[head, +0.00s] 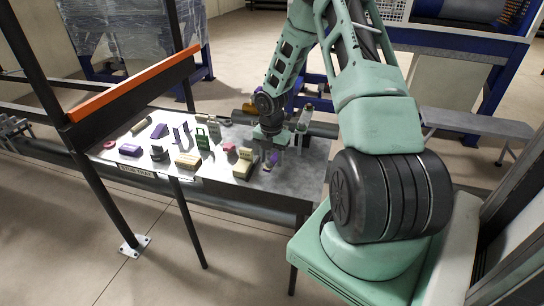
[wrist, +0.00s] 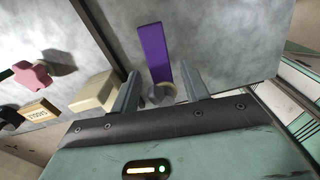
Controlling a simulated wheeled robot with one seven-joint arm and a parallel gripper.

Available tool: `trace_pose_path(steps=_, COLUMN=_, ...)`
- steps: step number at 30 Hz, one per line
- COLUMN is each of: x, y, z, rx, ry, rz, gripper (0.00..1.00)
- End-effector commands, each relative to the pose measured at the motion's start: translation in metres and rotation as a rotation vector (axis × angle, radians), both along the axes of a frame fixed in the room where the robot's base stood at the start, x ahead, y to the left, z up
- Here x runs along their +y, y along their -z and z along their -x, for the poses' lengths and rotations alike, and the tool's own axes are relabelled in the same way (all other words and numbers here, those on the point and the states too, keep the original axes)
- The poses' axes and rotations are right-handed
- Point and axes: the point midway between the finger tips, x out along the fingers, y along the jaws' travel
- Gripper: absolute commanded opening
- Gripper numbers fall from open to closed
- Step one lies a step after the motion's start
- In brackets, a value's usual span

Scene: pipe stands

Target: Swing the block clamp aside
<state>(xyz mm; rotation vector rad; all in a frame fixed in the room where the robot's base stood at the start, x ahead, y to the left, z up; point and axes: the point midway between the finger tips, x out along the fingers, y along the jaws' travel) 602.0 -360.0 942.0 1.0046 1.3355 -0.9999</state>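A purple bar (wrist: 154,48) with a grey round piece (wrist: 160,95) at its near end shows in the wrist view. It may be the block clamp; I cannot tell for sure. My gripper (wrist: 161,72) is open, with one finger on each side of the bar's near end and the round piece, and gaps show on both sides. In the head view my gripper (head: 279,153) is low over the right end of the metal table, beside a small purple part (head: 273,159). The arm and hand hide some of that area.
A cream block (wrist: 96,92) lies just left of the fingers in the wrist view, with a pink knob (wrist: 33,75) and a labelled block (wrist: 39,110) farther left. Several small parts cover the table (head: 215,178). An orange-topped rail (head: 135,82) stands at the left.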

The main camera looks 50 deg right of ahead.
Motion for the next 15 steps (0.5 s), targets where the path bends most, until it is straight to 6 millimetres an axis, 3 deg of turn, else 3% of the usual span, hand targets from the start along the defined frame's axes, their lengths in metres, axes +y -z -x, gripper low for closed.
trace_pose_path(steps=8, x=-0.003, y=-0.015, z=-0.001, rx=-0.005, ry=0.005, rz=0.005, gripper=0.45)
trace_pose_path(steps=15, x=-0.004, y=-0.067, z=-0.001, rx=-0.007, ry=0.004, rz=0.006, gripper=0.45)
